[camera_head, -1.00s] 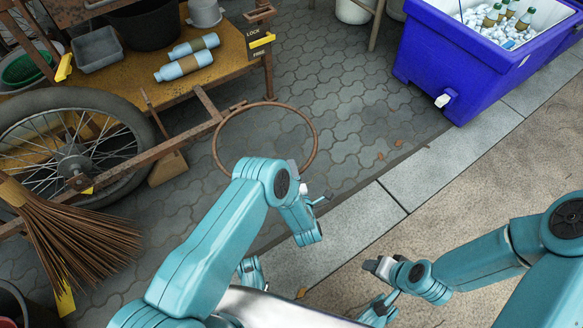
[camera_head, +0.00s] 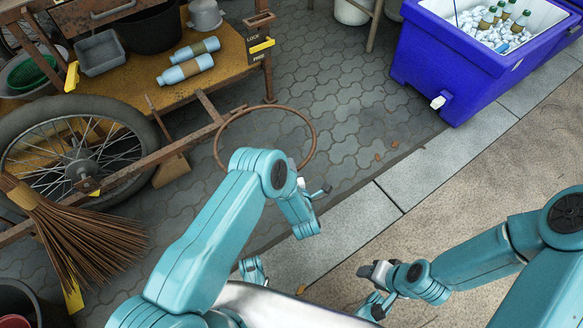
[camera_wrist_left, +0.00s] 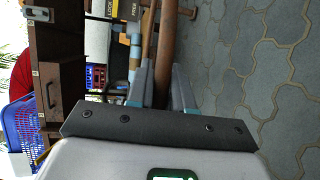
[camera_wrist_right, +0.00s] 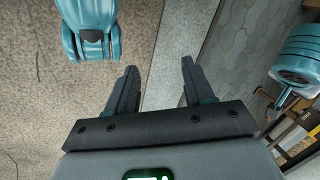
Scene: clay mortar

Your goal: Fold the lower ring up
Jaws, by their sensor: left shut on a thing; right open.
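The lower ring is a thin rusty hoop (camera_head: 315,135) at the end of the cart's rusty bar (camera_head: 208,108). It stands out low over the paving in the head view. My left arm covers its near side. In the left wrist view the fingers of my left gripper (camera_wrist_left: 162,88) are closed around a brown round tube (camera_wrist_left: 165,50), which looks like the ring's rim. In the head view its fingertips are hidden behind the wrist. My right gripper (camera_wrist_right: 160,68) is open and empty over the ground, well to the right of the ring in the head view.
The wooden cart (camera_head: 225,75) carries bottles (camera_head: 187,70) and a LOCK/FREE plate with a yellow lever (camera_head: 262,46). A spoked wheel (camera_head: 75,155) and a broom (camera_head: 85,240) are at left. A blue cooler (camera_head: 460,65) stands upper right. Paving between cart and cooler is clear.

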